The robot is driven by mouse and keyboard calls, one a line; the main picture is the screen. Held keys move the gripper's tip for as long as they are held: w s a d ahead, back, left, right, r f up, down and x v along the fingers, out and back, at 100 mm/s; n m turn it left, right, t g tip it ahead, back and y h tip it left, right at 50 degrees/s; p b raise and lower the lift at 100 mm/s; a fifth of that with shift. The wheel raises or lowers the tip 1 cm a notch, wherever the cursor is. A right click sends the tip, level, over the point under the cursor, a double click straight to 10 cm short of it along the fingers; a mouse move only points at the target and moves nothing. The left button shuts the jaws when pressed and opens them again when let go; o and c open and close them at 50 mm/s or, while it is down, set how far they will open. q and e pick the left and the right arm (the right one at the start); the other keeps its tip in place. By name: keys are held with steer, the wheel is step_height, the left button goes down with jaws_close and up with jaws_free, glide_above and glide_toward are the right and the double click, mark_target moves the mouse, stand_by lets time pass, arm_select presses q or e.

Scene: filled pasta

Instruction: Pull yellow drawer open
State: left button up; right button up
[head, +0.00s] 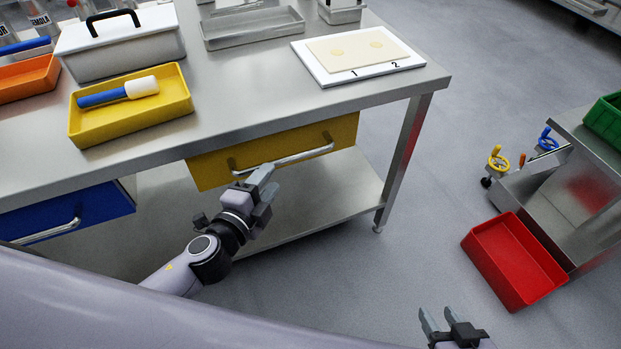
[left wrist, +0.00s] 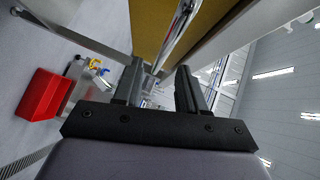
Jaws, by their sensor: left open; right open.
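The yellow drawer (head: 222,169) sits under the steel table's front edge and looks shut. Its metal bar handle (head: 305,154) runs along the front. My left gripper (head: 266,180) is open at the left part of the handle. In the left wrist view, the handle (left wrist: 180,31) runs down toward the gap between the open fingers of the left gripper (left wrist: 160,88), with the yellow front (left wrist: 150,25) behind it. Whether the fingers touch the handle is unclear. My right gripper (head: 442,325) is open and empty at the bottom of the head view, over the floor.
A blue drawer (head: 85,209) with a handle is at the left under the table (head: 235,98). A lower shelf (head: 320,195) and a table leg (head: 405,150) are below. A red bin (head: 512,262) is at the right. The floor between is clear.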

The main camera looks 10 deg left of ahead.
mark_target(284, 163)
arm_select(q)
steer(key=shift+w+d+r+m, duration=0.1)
steer(key=shift+w+d+m, duration=0.3)
steer(key=shift+w+m, duration=0.1)
steer(key=shift+b+x, duration=0.3)
steer(key=shift+x, duration=3.05)
steer(key=shift+d+r, duration=0.1)
jaws_close()
